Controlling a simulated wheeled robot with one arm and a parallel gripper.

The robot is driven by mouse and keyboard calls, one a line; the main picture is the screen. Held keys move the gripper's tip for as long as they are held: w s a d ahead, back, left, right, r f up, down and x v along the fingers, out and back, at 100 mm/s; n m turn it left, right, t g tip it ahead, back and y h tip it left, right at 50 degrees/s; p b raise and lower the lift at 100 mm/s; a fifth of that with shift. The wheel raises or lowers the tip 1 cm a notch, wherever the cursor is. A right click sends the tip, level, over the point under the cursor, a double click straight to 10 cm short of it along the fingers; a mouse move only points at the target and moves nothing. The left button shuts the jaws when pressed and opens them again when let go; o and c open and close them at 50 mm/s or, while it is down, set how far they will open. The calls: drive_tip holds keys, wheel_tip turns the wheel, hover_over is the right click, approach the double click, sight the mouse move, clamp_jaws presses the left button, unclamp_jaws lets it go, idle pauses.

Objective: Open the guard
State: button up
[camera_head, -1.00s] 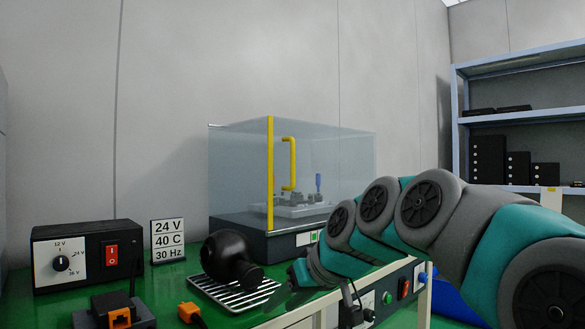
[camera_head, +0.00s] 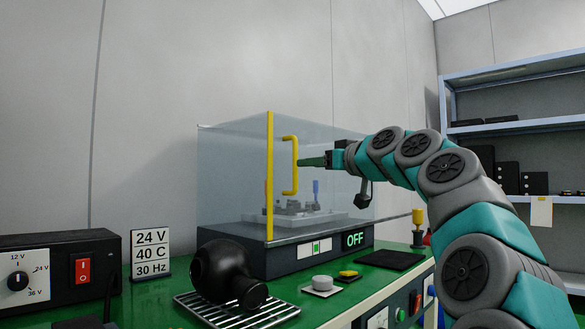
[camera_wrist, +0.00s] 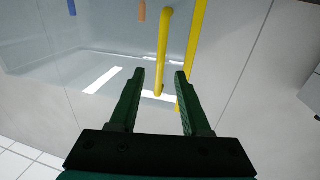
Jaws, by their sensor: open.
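The guard (camera_head: 232,175) is a clear box over a dark base, with a yellow strip (camera_head: 270,200) along its front edge. It looks closed. A yellow bar handle (camera_head: 294,182) stands upright on its front face. My gripper (camera_head: 301,162) points left at the middle of this handle, its tips at or very near it. In the wrist view the open fingers of my gripper (camera_wrist: 159,74) stand either side of the lower part of the handle (camera_wrist: 164,45). The gap is wider than the bar. I cannot tell whether a finger touches it.
Inside the guard is a fixture (camera_head: 300,211) with a blue-tipped lever. The base has a lit OFF sign (camera_head: 355,239). On the green bench stand a dark round flask (camera_head: 222,270) on a wire rack, a grey button (camera_head: 322,283), a power supply (camera_head: 50,275) and a placard (camera_head: 151,254).

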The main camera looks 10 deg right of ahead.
sight(295, 187)
drive_tip(key=shift+p+x, duration=0.75)
drive_tip(key=shift+x, duration=3.05)
drive_tip(key=shift+s+f, duration=0.1)
drive_tip(key=shift+c, duration=0.3)
clamp_jaws()
